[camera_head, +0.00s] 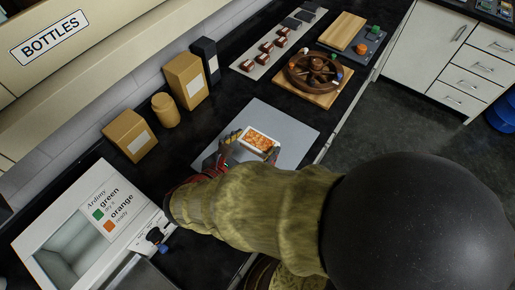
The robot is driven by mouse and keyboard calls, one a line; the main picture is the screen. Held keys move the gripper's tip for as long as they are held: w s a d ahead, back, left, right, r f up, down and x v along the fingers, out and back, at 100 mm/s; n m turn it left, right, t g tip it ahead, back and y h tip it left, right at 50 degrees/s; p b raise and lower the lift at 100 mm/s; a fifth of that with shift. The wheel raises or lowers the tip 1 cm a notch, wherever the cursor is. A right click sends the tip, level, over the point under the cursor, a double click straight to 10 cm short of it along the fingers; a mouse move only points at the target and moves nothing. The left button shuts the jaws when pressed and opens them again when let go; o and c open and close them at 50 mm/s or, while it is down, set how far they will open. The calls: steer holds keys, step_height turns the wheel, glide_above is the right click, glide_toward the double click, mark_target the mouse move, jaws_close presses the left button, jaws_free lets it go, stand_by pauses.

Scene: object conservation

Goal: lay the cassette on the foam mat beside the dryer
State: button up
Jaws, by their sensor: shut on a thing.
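The cassette (259,141) is a small white-rimmed tray with orange contents. My gripper (237,140) is shut on its left end. The cassette is over the grey foam mat (283,117); I cannot tell whether it touches the mat. The mat lies flat on the dark counter, and my arm hides its near part. The dryer (77,223) is a white box at lower left, with an open-looking grey chamber and a label naming green and orange. A small dark knob or switch shows on its front.
Cardboard boxes (186,80), a tan jar (165,110) and a dark box (206,60) stand along the wall. A spoked wheel (315,71) rests on a wooden board at upper right. A pale strip (249,65) holds several small brown blocks. The mat's far part is clear.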

mark_target(256, 152)
steer(key=s, duration=0.3)
steer(key=shift+s+a+f, duration=0.15)
steer(key=shift+s+a, duration=0.1)
steer(key=shift+a, duration=0.15)
steer(key=w+f+b, duration=0.1)
steer(key=w, duration=0.2)
steer(key=w+f+b, duration=0.1)
steer(key=w+f, duration=0.1)
steer(key=w, duration=0.1)
steer(key=w+d+f+b, duration=0.1)
steer(key=w, duration=0.2)
steer(key=shift+w+f+b, duration=0.1)
steer(key=shift+f+b, duration=0.25)
steer(key=shift+f, duration=0.05)
steer(key=w+f+b, duration=0.1)
steer(key=w+f, duration=0.2)
steer(key=f, duration=0.1)
steer(key=shift+w+d+f+b, duration=0.15)
steer(key=shift+w+b, duration=0.2)
steer(key=shift+b, duration=0.05)
steer(key=shift+w+f, duration=0.15)
steer(key=shift+f, duration=0.05)
steer(key=shift+w+f+b, duration=0.15)
steer(key=shift+f+b, duration=0.4)
steer(key=shift+f, duration=0.3)
steer(key=shift+w+f+b, duration=0.1)
steer(key=shift+f+b, duration=0.4)
steer(key=shift+f, duration=0.35)
steer(key=shift+f, duration=0.2)
steer(key=o, duration=1.1)
